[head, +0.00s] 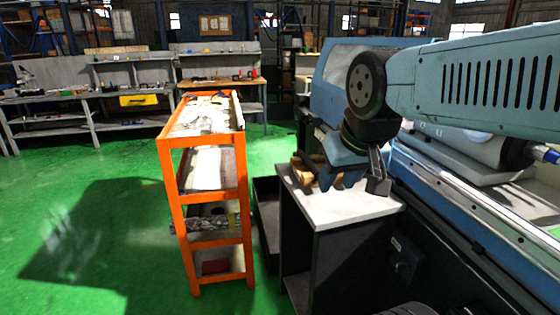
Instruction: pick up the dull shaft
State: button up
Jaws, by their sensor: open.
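My gripper (352,181) hangs over the white top of a dark cabinet (345,208), with its fingers pointing down and spread apart. I see nothing held between them. A brown wooden holder or block (303,172) sits on the cabinet top, just left of and partly behind the gripper. I cannot make out a dull shaft on or by it; the gripper hides part of that area.
An orange shelf rack (165,160) with cluttered shelves stands left of the cabinet. The blue-and-grey grinder (450,190) runs along the right. Workbenches (85,98) line the back left. The green floor (80,225) at left is clear.

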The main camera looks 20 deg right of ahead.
aim_at(307, 161)
jog(key=u, duration=0.1)
jog(key=i, duration=0.9)
jog(key=z, duration=0.2)
